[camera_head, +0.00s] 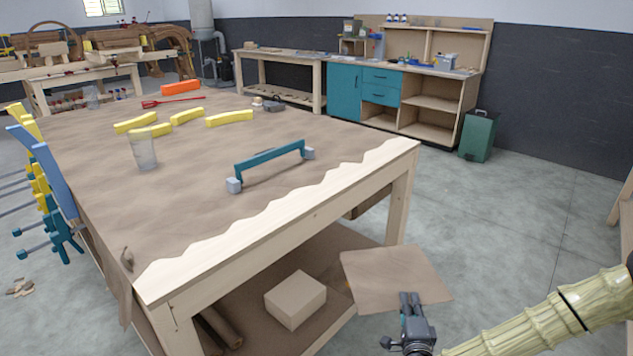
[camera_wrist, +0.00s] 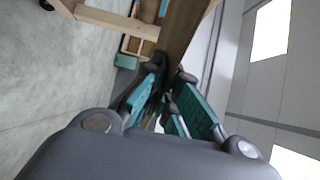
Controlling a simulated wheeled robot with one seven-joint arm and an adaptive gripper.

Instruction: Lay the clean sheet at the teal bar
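A flat brown sheet (camera_head: 395,278) hangs in the air to the right of the workbench's near corner. My gripper (camera_head: 410,296) is at its lower edge and appears shut on it. In the wrist view a brown strip of the sheet (camera_wrist: 184,35) runs out from between my gripper's teal-padded fingers (camera_wrist: 168,88). The teal bar (camera_head: 270,158) lies on the workbench near its front edge, with a grey block at each end. It is left of and above my gripper in the head view.
Wavy-edged brown paper (camera_head: 90,200) covers most of the workbench. A clear cup (camera_head: 144,150), several yellow curved pieces (camera_head: 230,118) and an orange block (camera_head: 180,88) stand on it. Clamps (camera_head: 52,180) line its left side. A pale box (camera_head: 295,298) sits on the lower shelf.

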